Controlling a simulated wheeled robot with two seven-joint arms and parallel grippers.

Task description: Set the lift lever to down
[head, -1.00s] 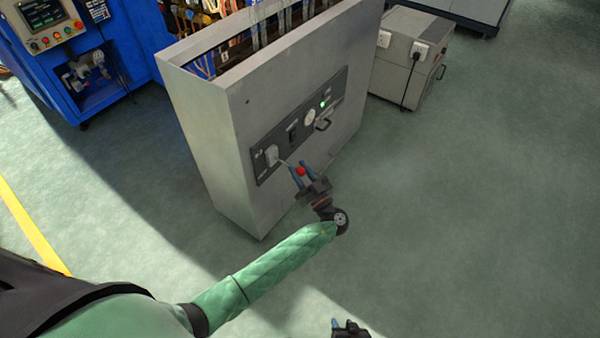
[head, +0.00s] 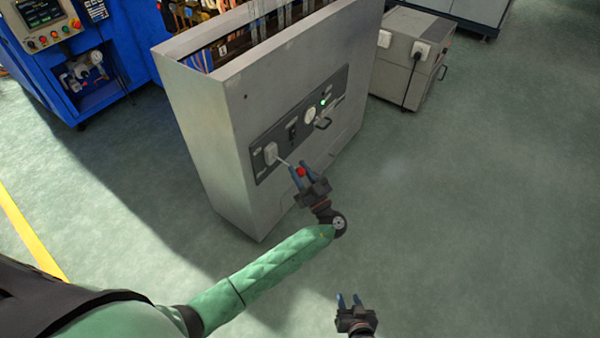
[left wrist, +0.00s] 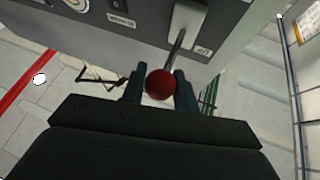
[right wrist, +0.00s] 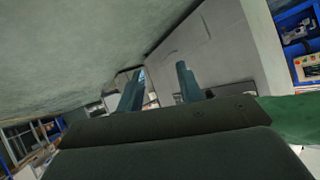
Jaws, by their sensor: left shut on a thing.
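The lift lever is a thin metal rod ending in a red ball knob (head: 300,171); it comes out of a white housing (head: 271,153) at the left end of the dark control panel (head: 297,128). My left gripper (head: 301,172) is shut on the red knob, with one blue finger on each side. In the left wrist view the red knob (left wrist: 160,84) sits between the fingers, and the rod (left wrist: 179,48) runs up to the white housing (left wrist: 187,25). My right gripper (head: 348,300) is open and empty, low in the head view, away from the cabinet.
The grey cabinet (head: 215,150) carries the panel, with a gauge (head: 310,115), a lit green lamp (head: 323,102) and a handle (head: 323,124). A blue machine (head: 110,50) stands at the left. A grey box unit (head: 405,60) stands behind at the right. The floor (head: 480,200) at right is clear.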

